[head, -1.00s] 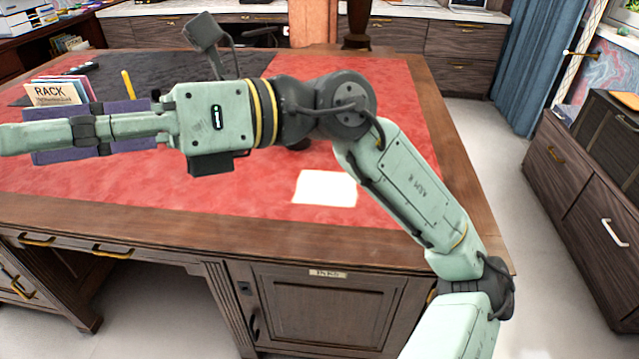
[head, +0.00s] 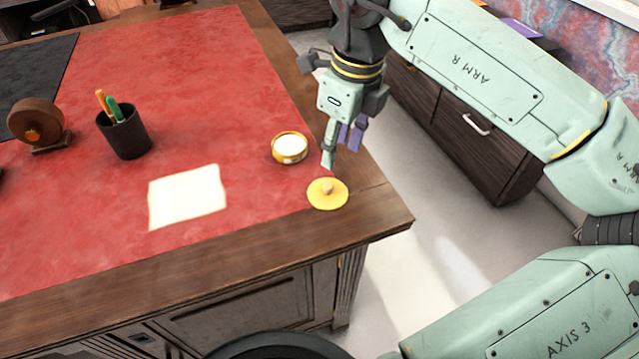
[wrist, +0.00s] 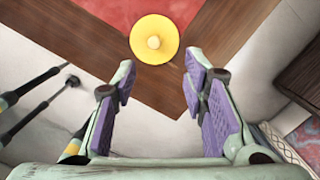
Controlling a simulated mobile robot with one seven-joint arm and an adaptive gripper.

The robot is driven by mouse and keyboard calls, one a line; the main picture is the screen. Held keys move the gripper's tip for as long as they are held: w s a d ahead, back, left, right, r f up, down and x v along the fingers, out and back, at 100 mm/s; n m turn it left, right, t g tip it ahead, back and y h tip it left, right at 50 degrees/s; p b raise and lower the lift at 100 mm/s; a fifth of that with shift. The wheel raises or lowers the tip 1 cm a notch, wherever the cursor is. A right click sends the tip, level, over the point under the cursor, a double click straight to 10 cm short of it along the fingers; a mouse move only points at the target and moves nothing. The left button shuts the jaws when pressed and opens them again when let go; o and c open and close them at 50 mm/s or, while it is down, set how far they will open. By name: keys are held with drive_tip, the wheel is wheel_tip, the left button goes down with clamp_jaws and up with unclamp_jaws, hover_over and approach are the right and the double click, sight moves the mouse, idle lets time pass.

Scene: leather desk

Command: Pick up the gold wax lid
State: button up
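The gold wax lid (head: 328,194) is a flat yellow disc with a small pale knob. It lies near the desk's front right corner, partly on the red leather and partly on the wood border. In the wrist view the lid (wrist: 154,40) sits ahead of the fingers, beyond their tips. My gripper (head: 335,160) points downward, above and just behind the lid in the head view. In the wrist view my gripper (wrist: 160,75) has its purple-padded fingers spread apart with nothing between them.
An open gold tin with white contents (head: 290,147) stands left of the gripper. A white paper (head: 187,196), a dark pen cup (head: 123,132) and a brown round object (head: 37,122) are farther left. The desk edge (head: 390,215) drops off close to the lid.

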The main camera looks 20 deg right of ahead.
sight(328, 186)
drive_tip(key=f, duration=0.3)
drive_tip(key=a+f+p, duration=0.1)
drive_tip(key=f, duration=0.2)
drive_tip(key=f+p, duration=0.1)
drive_tip(key=f, duration=0.2)
drive_tip(key=shift+w+a+f, duration=0.15)
drive_tip(key=shift+w+a, duration=0.05)
drive_tip(key=shift+w, duration=0.1)
clamp_jaws()
